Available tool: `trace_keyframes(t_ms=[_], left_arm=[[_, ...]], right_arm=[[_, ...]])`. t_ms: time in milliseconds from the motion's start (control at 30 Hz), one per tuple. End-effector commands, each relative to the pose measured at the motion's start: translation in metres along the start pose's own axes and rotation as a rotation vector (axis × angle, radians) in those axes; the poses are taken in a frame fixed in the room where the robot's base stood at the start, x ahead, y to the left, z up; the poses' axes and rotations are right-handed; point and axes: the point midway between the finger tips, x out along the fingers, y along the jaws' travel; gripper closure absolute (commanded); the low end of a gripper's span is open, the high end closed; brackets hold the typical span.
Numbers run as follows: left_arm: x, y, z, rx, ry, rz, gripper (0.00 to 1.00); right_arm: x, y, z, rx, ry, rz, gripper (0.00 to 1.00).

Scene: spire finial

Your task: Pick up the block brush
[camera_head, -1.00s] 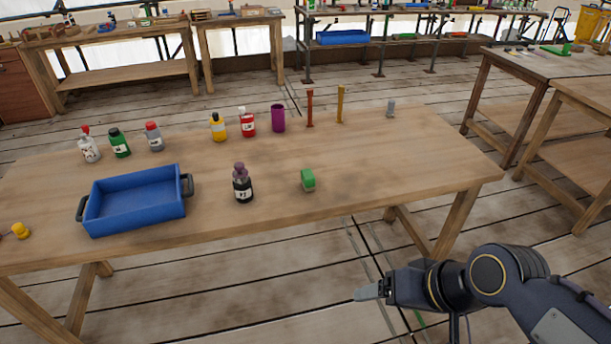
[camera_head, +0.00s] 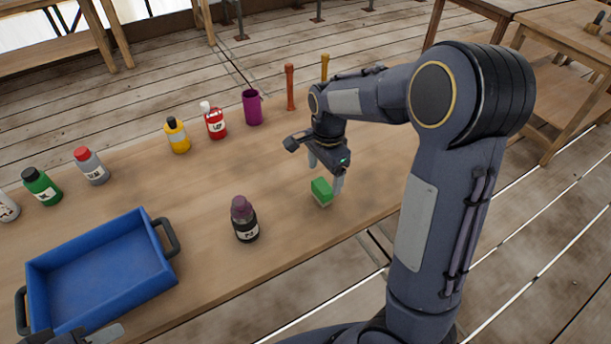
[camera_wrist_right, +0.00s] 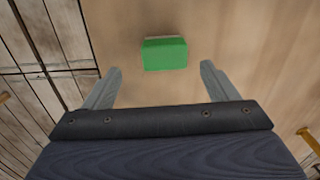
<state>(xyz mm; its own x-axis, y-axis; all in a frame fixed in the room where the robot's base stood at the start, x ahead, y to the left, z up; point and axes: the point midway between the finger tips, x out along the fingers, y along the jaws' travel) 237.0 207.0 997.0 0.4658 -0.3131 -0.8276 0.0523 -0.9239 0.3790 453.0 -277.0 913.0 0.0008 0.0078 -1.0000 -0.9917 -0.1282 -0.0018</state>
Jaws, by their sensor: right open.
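The block brush is a small green block (camera_head: 321,190) with a pale underside, on the table near its front edge. It also shows in the right wrist view as a green block (camera_wrist_right: 165,55) just beyond the fingertips, roughly centred between them. My right gripper (camera_head: 325,177) is open and empty, pointing down over the table close to the brush. Its fingers are not around the brush. A grey and dark tip, apparently my left gripper (camera_head: 103,334), shows at the bottom left edge by the tray; its jaws cannot be made out.
A dark bottle with a purple cap (camera_head: 244,220) stands left of the brush. A blue tray (camera_head: 160,262) lies farther left. Several bottles, a purple cup (camera_head: 252,107) and an orange-brown post (camera_head: 290,88) line the back. The wood around the brush is clear.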

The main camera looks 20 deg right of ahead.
Motion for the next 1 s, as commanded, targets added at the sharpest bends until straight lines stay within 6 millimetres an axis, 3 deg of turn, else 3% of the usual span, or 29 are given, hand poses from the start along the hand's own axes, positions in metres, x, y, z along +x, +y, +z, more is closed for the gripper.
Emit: trace_keyframes(t_ms=[367, 600, 900, 1000], left_arm=[[0.0, 0.0, 0.0, 0.0, 0.0, 0.0, 0.64], [-0.001, 0.0, 0.0, 0.0, 0.0, 0.0, 0.64], [-0.001, 0.0, 0.0, 0.0, 0.0, 0.0, 0.64], [-0.001, 0.0, 0.0, 0.0, 0.0, 0.0, 0.64]], right_arm=[[0.039, -0.003, -0.002, 0.017, 0.009, 0.01, 0.2], [0.074, -0.004, -0.002, 0.016, 0.008, 0.008, 0.2], [0.08, -0.004, -0.002, 0.015, 0.008, 0.005, 0.2], [0.08, -0.004, -0.002, 0.015, 0.008, 0.005, 0.3]])
